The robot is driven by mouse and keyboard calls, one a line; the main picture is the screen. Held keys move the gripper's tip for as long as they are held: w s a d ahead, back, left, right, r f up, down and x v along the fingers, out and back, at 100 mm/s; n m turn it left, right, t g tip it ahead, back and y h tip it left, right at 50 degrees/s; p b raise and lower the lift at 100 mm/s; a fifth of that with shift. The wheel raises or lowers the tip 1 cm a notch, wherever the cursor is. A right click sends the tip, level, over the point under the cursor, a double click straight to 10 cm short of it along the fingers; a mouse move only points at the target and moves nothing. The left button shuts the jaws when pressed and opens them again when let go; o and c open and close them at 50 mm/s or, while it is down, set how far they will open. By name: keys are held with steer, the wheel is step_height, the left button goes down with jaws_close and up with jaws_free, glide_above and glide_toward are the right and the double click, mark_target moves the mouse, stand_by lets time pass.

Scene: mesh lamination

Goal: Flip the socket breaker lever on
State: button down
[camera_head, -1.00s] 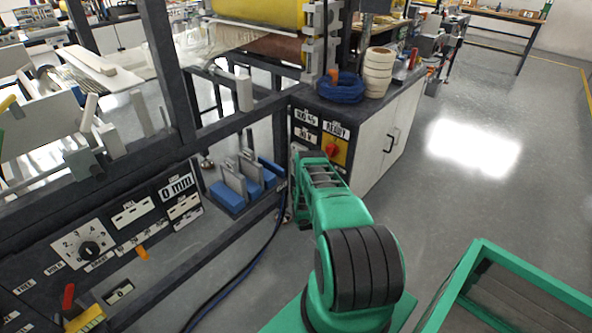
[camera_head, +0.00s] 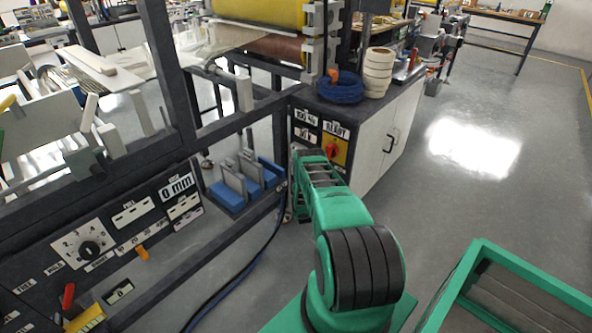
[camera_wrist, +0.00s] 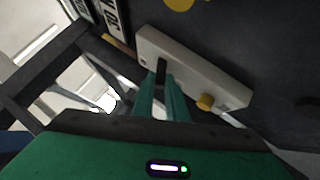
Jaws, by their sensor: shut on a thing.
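The socket breaker (camera_wrist: 215,82) is a pale rectangular plate on the dark panel in the wrist view. It has a small black lever (camera_wrist: 161,70) and a round yellow button (camera_wrist: 205,102). My gripper (camera_wrist: 164,82) has its green fingers shut on the black lever, at the plate's left part. The fingers hide the lower part of the lever. In the head view my green arm reaches to the dark front of the cabinet (camera_head: 315,118), and my fingertips and the lever cannot be made out there.
A red rotary switch on a yellow plate (camera_head: 335,152) sits beside my wrist, under label plates. Blue blocks (camera_head: 230,196) and a dark frame rail stand to the left. A blue cable coil (camera_head: 340,90) and tape rolls (camera_head: 378,72) are on the cabinet.

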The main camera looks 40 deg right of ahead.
steer(key=shift+s+r+m+g+y, duration=0.1)
steer(key=shift+r+m+g+y, duration=0.85)
steer(key=shift+m, duration=0.45)
steer(key=shift+r+m+g+y, duration=0.65)
steer(key=shift+m+g, duration=0.55)
steer(key=shift+m, duration=0.2)
steer(key=shift+s+r+m+g+y, duration=0.1)
steer(key=shift+r+m+g+y, duration=0.85)
steer(key=shift+m, duration=0.45)
steer(key=shift+d+f, duration=0.1)
steer(key=shift+f, duration=0.1)
steer(key=c, duration=2)
jaws_free()
steer(key=shift+c, duration=0.2)
steer(key=shift+w, duration=0.1)
